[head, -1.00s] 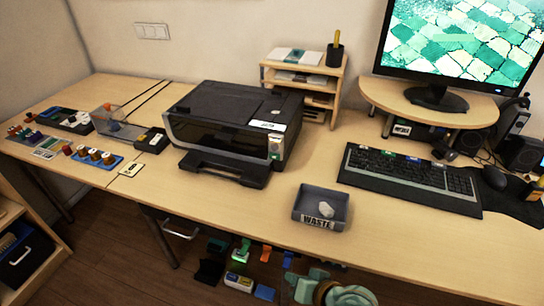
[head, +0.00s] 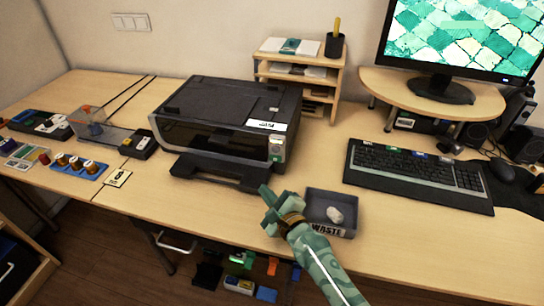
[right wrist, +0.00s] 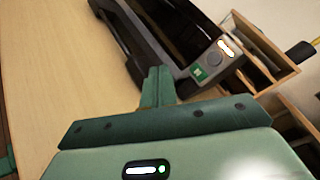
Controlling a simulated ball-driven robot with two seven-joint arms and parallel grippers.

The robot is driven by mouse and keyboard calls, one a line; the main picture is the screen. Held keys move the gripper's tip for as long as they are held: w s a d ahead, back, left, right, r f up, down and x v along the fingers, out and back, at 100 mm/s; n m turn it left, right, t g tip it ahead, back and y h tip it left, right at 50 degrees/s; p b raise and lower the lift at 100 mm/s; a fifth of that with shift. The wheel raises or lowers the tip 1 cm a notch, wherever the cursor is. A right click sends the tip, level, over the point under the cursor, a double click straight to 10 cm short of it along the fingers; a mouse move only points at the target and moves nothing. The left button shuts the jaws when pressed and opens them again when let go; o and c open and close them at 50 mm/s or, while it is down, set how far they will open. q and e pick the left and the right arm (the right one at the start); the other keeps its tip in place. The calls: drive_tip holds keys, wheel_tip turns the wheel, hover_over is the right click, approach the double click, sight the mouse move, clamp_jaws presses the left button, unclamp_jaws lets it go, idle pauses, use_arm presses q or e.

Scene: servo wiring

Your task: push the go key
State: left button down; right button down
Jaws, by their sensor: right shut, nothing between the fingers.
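The black printer (head: 225,125) stands on the desk. A small control panel (head: 277,148) is on its front right corner. In the right wrist view the panel carries a green square key (right wrist: 198,72) with a pale mark, a round grey button (right wrist: 214,60) and a lit white strip (right wrist: 227,47). I cannot read which one is the go key. My right gripper (head: 267,197) is shut and empty, in front of the printer and below the panel, apart from it. Its closed fingers (right wrist: 157,72) point toward the printer in the right wrist view. My left gripper is not in view.
A waste tray (head: 318,196) with a pale lump stands just right of my right gripper. The printer's output tray (head: 215,172) juts out on the left. A wooden shelf (head: 262,72) stands behind the printer. A keyboard (head: 420,170) lies farther right.

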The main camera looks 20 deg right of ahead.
sight(270, 159)
idle(0.3)
